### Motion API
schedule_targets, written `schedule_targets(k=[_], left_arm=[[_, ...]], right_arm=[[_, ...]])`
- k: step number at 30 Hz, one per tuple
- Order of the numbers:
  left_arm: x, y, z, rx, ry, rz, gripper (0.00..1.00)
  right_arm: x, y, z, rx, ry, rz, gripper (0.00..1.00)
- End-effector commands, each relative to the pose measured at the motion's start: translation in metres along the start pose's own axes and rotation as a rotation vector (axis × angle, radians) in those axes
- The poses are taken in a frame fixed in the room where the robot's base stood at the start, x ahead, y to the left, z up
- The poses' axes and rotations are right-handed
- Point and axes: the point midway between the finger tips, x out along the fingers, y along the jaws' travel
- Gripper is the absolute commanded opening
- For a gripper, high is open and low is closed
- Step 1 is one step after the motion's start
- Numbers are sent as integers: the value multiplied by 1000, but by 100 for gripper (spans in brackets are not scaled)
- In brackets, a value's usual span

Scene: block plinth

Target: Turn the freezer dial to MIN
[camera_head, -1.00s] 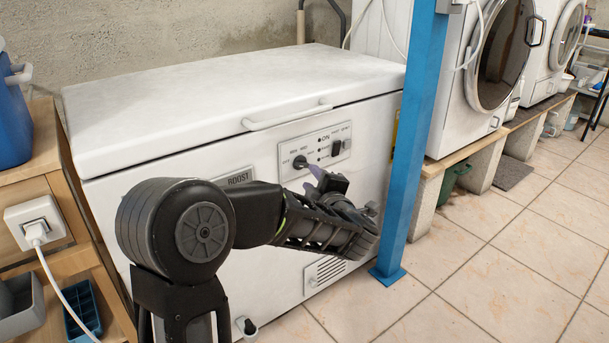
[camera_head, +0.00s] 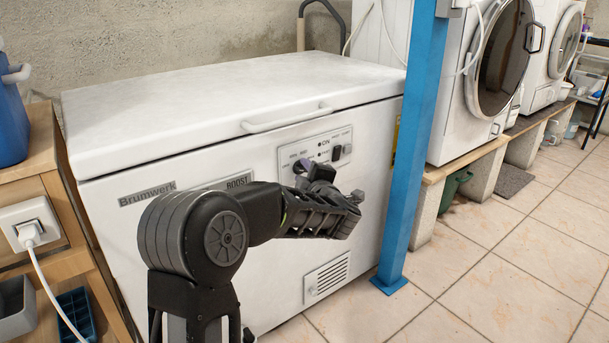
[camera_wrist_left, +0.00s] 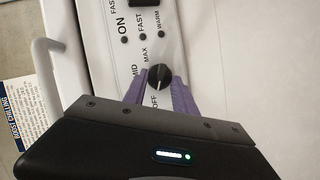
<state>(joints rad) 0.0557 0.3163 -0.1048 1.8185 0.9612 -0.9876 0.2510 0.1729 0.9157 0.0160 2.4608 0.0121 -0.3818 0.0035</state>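The freezer dial (camera_wrist_left: 159,77) is a round black knob on the white control panel. In the left wrist view MID, MAX and OFF labels show around it; a small light mark on it seems to face OFF. The MIN label is hidden there. My left gripper (camera_wrist_left: 160,84) has its two purple fingers on either side of the dial, very close to it. I cannot tell whether they press on it. My right gripper is not in view.
The white chest freezer (camera_head: 130,235) has a lid handle (camera_head: 288,118) just above the panel. A blue post (camera_head: 411,150) stands close to the right of my left gripper. A wooden cabinet (camera_head: 30,175) is at the left. The tiled floor at right is open.

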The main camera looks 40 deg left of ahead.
Motion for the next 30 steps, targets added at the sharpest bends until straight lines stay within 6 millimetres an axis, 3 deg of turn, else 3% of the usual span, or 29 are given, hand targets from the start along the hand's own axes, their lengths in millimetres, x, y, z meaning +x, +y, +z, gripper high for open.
schedule_targets(k=[3,15,30], left_arm=[[0,0,0,0,0,0,33],[0,0,0,-1,1,0,0],[0,1,-1,2,1,-1,0]], right_arm=[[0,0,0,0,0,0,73],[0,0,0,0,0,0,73],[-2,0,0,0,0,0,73]])
